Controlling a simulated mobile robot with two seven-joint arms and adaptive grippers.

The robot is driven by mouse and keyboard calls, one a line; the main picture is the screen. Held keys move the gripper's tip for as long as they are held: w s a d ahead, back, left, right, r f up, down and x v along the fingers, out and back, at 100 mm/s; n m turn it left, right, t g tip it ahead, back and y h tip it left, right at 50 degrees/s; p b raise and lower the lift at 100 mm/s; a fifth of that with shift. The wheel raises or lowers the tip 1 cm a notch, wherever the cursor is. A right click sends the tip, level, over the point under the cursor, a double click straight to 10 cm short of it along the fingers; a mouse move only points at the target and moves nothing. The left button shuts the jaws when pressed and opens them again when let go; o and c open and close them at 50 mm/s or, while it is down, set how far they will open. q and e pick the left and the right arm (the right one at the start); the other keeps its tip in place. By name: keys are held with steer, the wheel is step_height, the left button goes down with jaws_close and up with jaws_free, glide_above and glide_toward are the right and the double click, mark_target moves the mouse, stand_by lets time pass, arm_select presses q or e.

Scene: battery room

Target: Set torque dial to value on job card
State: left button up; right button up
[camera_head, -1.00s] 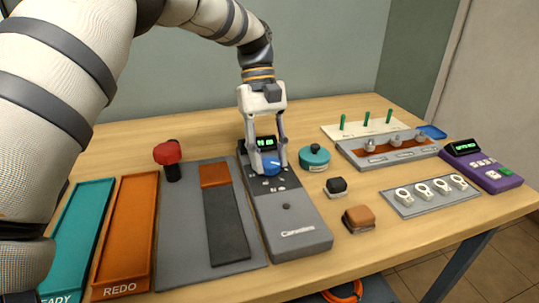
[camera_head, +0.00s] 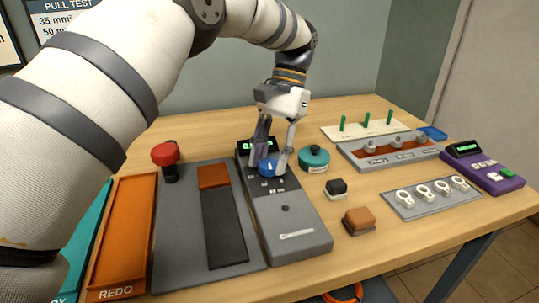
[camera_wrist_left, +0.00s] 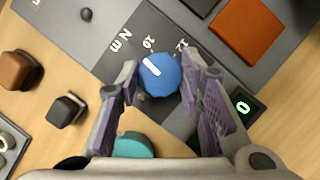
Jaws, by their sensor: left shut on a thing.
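The blue torque dial (camera_head: 267,167) sits on the grey tester (camera_head: 290,236), below its small green-lit display (camera_head: 257,145). The wrist view shows the dial (camera_wrist_left: 160,77) between both fingers, its white pointer toward the printed 10. Other marks, including 12 and Nm, lie around it. My left gripper (camera_head: 271,165) reaches down from above and is shut on the dial. The display (camera_wrist_left: 243,106) shows a 0 in the wrist view; the rest of its reading is hidden or too small. I cannot make out a job card with certainty. My right gripper is not in view.
A teal round pot (camera_head: 314,158), a black block (camera_head: 337,188) and a brown block (camera_head: 359,220) stand close right. A purple keypad box (camera_head: 484,168) is farther right.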

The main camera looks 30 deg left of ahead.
arm_select(q)
steer(key=m+y, duration=0.1)
steer(key=m, duration=0.3)
steer(key=shift+d+r+m+t+y+p, duration=0.15)
steer(key=shift+m+t+y+p, duration=0.15)
steer(key=shift+y+p, duration=0.1)
steer(key=m, duration=0.2)
steer(key=m+t+y+p, duration=0.1)
steer(key=m, duration=0.2)
steer(key=shift+s+d+m+y, duration=0.1)
steer(key=shift+m+y, duration=0.2)
steer(key=m+t, duration=0.1)
steer(key=m, duration=0.1)
steer(key=shift+m+y+p, duration=0.3)
steer(key=shift+p, duration=0.05)
steer(key=shift+s+m+t, duration=0.1)
steer(key=shift+m+t, duration=0.7)
steer(key=shift+m, duration=1.1)
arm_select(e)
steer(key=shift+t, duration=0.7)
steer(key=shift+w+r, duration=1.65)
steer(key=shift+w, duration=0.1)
arm_select(q)
steer(key=o, duration=1.2)
steer(key=shift+y, duration=0.3)
steer(key=shift+c, duration=0.2)
steer(key=v, duration=1.1)
steer(key=shift+d+r, duration=0.2)
steer(key=shift+r, duration=0.15)
